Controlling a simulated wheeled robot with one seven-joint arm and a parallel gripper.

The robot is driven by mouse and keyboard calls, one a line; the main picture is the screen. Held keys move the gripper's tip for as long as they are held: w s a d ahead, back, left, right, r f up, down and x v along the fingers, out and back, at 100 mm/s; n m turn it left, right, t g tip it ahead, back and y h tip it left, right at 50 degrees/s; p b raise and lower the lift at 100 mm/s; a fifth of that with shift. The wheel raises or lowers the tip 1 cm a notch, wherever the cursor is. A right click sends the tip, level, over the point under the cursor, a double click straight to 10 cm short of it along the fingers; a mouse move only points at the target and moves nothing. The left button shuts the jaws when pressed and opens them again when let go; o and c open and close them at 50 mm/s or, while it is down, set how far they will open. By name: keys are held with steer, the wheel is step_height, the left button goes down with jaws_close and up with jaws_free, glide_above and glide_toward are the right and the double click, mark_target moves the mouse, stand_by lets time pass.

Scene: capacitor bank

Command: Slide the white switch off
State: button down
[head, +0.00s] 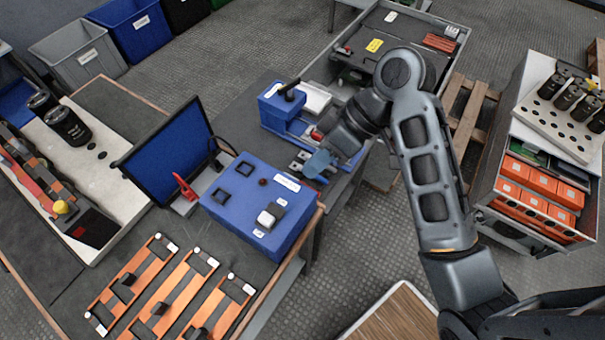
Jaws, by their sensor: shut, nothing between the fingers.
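A blue box (236,222) stands on the table in the middle of the head view. On its top, near the right front, is a white switch (268,216) beside a dark patch, with small white labels at either end. The label print is too small to read. My gripper (302,164) is above and to the right of the box, beyond its back right corner. It is shut and empty, and looks apart from the switch. Its fingertips are small and partly merge with the things behind them.
Orange rails (170,290) with black knobs lie at the table's front. A blue panel (172,150) and a red clamp-like part (184,186) stand left of the box. Another blue device (283,103) is behind my gripper. A shelf with orange boxes (530,180) stands right.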

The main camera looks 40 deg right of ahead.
steer(key=shift+p+v, duration=0.3)
steer(key=shift+v, duration=0.75)
steer(key=s+a+f+m+t+h, duration=0.3)
steer(key=s+f+m+t+h, duration=0.3)
steer(key=s, duration=0.5)
steer(key=s+r+n+t+h, duration=0.1)
steer(key=s+r+t, duration=0.5)
steer(key=s+r, duration=0.7)
steer(key=shift+s+d+r, duration=0.2)
steer(key=shift+r, duration=0.35)
